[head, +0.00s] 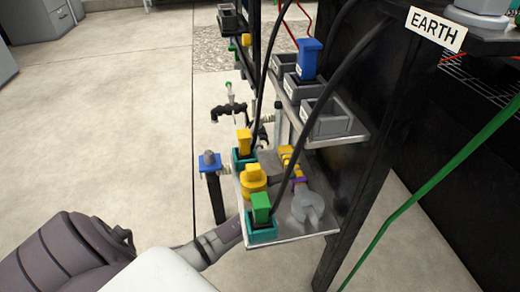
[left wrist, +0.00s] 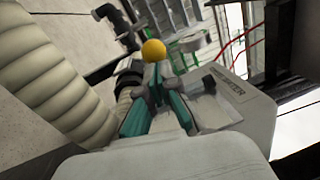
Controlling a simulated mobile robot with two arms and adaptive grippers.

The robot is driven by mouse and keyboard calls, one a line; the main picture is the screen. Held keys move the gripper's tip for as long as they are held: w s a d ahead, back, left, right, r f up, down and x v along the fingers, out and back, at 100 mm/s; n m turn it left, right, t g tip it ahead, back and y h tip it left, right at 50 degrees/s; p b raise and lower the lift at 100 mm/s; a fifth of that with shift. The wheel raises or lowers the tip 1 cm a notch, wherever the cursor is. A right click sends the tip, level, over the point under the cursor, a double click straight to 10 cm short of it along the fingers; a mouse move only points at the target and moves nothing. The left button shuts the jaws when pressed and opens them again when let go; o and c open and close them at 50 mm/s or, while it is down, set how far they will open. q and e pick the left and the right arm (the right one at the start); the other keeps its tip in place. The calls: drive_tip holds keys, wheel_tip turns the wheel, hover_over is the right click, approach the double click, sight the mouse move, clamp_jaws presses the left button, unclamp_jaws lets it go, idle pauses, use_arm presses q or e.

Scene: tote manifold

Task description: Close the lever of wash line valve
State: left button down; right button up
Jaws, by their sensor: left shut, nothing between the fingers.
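My left gripper (left wrist: 156,88) shows in the left wrist view. Its teal-sided fingers are shut and hold nothing. A yellow ball (left wrist: 153,50) appears just beyond the fingertips; I cannot tell whether they touch. In the head view my left arm comes in from the lower left towards the small metal shelf, and the fingertips cannot be made out. Black pipework with a valve-like fitting (head: 230,108) stands behind the shelf. No label marks the wash line valve, so I cannot tell which lever is its own. My right gripper is out of view.
The metal shelf (head: 318,240) carries teal bins with yellow and green pieces. Grey bins (head: 330,118) sit on a higher shelf. Black hoses (head: 343,75) hang in front. A blue-topped post (head: 210,162) stands left.

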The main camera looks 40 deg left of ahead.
use_arm(q)
drive_tip(key=a, duration=0.1)
drive_tip(key=s+a+m+t+h, duration=0.1)
drive_tip(key=t, duration=0.1)
drive_tip(key=shift+s+a+m+h+p, duration=0.25)
drive_tip(key=shift+a+m+h+p, duration=0.05)
drive_tip(key=shift+a+h+p, duration=0.1)
drive_tip(key=shift+d+f, duration=0.1)
drive_tip(key=shift+f, duration=0.05)
